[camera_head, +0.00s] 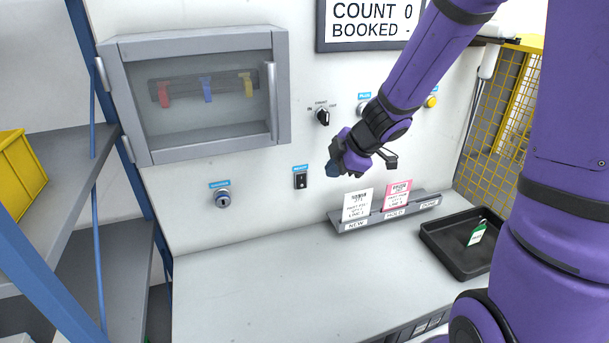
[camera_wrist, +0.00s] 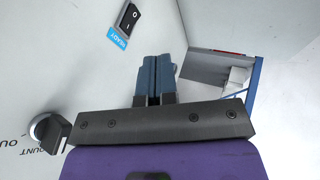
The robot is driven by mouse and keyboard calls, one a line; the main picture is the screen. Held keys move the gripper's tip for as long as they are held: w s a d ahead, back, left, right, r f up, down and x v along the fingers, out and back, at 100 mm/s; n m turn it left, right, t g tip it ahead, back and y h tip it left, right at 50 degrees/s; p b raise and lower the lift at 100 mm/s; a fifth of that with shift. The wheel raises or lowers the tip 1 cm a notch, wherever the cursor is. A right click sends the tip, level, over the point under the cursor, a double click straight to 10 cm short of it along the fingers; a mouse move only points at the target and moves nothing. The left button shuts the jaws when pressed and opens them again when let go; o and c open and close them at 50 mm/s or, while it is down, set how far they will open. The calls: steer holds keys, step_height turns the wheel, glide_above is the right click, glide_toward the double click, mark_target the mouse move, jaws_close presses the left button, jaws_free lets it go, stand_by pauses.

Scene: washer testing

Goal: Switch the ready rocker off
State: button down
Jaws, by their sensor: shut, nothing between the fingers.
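The ready rocker (camera_head: 300,180) is a small black switch on the white panel, with a blue label above it. In the wrist view the rocker (camera_wrist: 129,17) shows O and I marks and a blue READY label (camera_wrist: 117,37). I cannot tell for certain which side is pressed in. My gripper (camera_head: 333,169) is a little to the right of the rocker in the head view, apart from it. In the wrist view its blue fingers (camera_wrist: 157,60) are together and empty, pointing toward the panel.
A black rotary selector (camera_head: 322,115) is above my gripper. A round key switch (camera_head: 222,197) is left of the rocker. A card rack (camera_head: 350,225) juts out below right, beside a black tray (camera_head: 455,262). A glass-fronted cabinet (camera_head: 135,110) is upper left. The counter front is clear.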

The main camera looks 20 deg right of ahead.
mark_target(301, 184)
steer(key=shift+f, duration=0.1)
stand_by(0.3)
steer(key=w+a+f, duration=0.3)
steer(key=w+f, duration=0.5)
steer(key=shift+w+a+f, duration=0.15)
steer(key=shift+a+f, duration=0.15)
steer(key=shift+f, duration=0.1)
stand_by(0.3)
steer(key=shift+w+f, duration=0.1)
steer(key=shift+w, duration=0.15)
stand_by(0.4)
steer(key=shift+r, duration=0.85)
